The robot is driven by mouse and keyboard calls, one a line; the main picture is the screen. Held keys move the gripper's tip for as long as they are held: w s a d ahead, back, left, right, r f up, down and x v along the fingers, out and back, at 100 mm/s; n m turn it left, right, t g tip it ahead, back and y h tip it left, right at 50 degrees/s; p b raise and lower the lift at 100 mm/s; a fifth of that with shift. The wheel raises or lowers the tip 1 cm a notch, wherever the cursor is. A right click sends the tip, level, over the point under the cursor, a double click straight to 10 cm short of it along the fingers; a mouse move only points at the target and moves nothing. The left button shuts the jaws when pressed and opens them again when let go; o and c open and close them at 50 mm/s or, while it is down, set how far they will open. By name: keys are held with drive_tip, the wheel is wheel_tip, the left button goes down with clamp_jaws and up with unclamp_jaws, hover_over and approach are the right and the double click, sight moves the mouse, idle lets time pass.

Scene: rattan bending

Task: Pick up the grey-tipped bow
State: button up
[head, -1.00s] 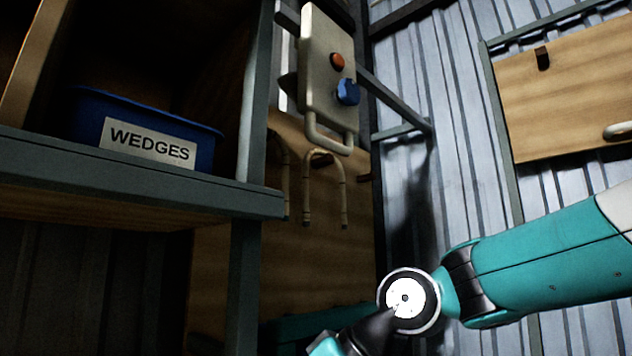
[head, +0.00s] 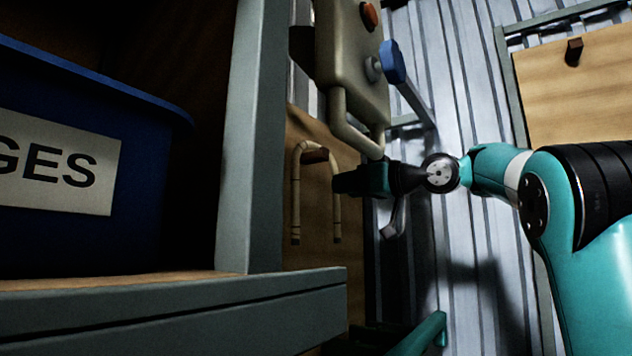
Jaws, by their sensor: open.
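A tan, U-shaped rattan bow (head: 296,195) hangs upside down over a brown peg (head: 316,156) on a wooden board, left of centre. Its two legs point down. Their ends carry darker bands, but the picture is too dark to tell whether the tips are grey. My gripper (head: 339,182) reaches in from the right, pointing left, at the height of the bow's right leg. It overlaps that leg in the picture; whether they touch cannot be told. Its jaws are open and their tips are hard to make out.
A beige box (head: 350,60) with a red button, a blue knob (head: 393,62) and a tube handle (head: 350,130) hangs just above my gripper. A grey post (head: 250,140) and shelf edge (head: 180,315) with a blue bin (head: 150,190) stand at left.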

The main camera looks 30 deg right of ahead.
sight(299, 194)
drive_tip(key=p+x, duration=0.2)
drive_tip(key=x, duration=0.2)
drive_tip(key=p+x, duration=0.2)
drive_tip(key=x, duration=0.2)
drive_tip(key=p+x, duration=0.2)
drive_tip(key=x, duration=0.2)
drive_tip(key=shift+a, duration=0.5)
drive_tip(key=shift+w+f, duration=0.2)
drive_tip(key=shift+w, duration=0.15)
clamp_jaws()
